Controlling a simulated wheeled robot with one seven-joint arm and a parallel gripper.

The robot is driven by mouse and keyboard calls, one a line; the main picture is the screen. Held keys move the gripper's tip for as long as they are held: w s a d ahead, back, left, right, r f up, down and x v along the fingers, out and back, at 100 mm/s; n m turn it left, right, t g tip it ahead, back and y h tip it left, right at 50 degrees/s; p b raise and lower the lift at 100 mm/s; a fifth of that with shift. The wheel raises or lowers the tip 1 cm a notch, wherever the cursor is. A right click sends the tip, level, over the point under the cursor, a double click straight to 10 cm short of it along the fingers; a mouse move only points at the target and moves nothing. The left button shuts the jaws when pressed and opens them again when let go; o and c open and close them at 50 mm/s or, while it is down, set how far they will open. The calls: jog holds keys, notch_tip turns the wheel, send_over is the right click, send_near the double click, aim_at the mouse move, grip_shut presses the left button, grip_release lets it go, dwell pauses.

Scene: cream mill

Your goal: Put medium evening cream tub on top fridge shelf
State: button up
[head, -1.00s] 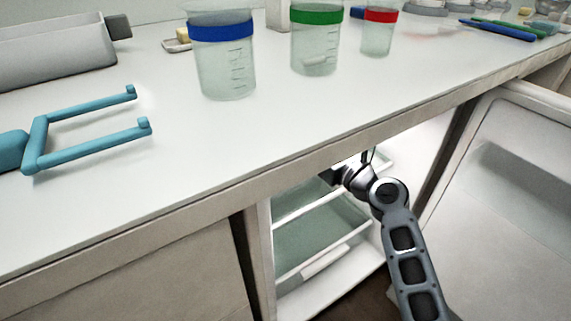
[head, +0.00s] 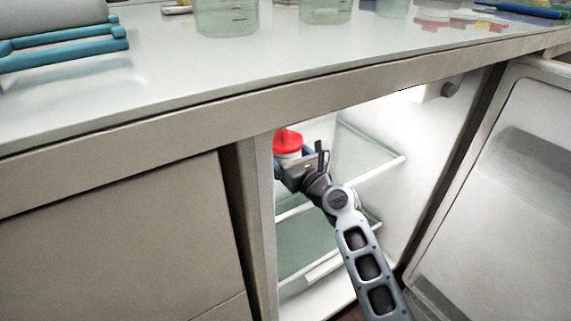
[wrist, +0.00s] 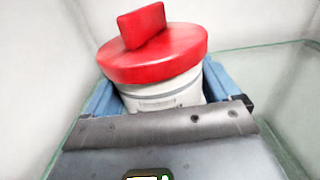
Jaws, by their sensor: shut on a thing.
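A white tub with a red lid (head: 287,140) is held in my gripper inside the open fridge, at the left of the opening. In the wrist view the tub's white body (wrist: 165,95) sits between the two blue fingers of my gripper (wrist: 160,98), with the red lid and its raised tab on top. It looks tilted in that view. My gripper (head: 283,160) is shut on the tub. The top fridge shelf (head: 365,150) is glass with a pale front edge, close to the gripper's height. Whether the tub's base touches the shelf is hidden. Its size label cannot be read.
The counter edge (head: 150,135) runs above the fridge opening. The fridge door (head: 500,180) stands open at the right. A lower shelf (head: 305,245) lies beneath my arm. The top shelf's right part looks clear. Beakers (head: 228,15) stand on the counter.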

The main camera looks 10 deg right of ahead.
jog(key=shift+f, duration=0.2)
jog(key=shift+f, duration=0.15)
jog(key=o, duration=1.1)
jog(key=shift+c, duration=0.2)
jog(key=shift+s, duration=0.2)
jog(key=p+v, duration=0.3)
jog(key=v, duration=0.7)
jog(key=shift+s+d, duration=0.3)
jog(key=shift+s, duration=0.45)
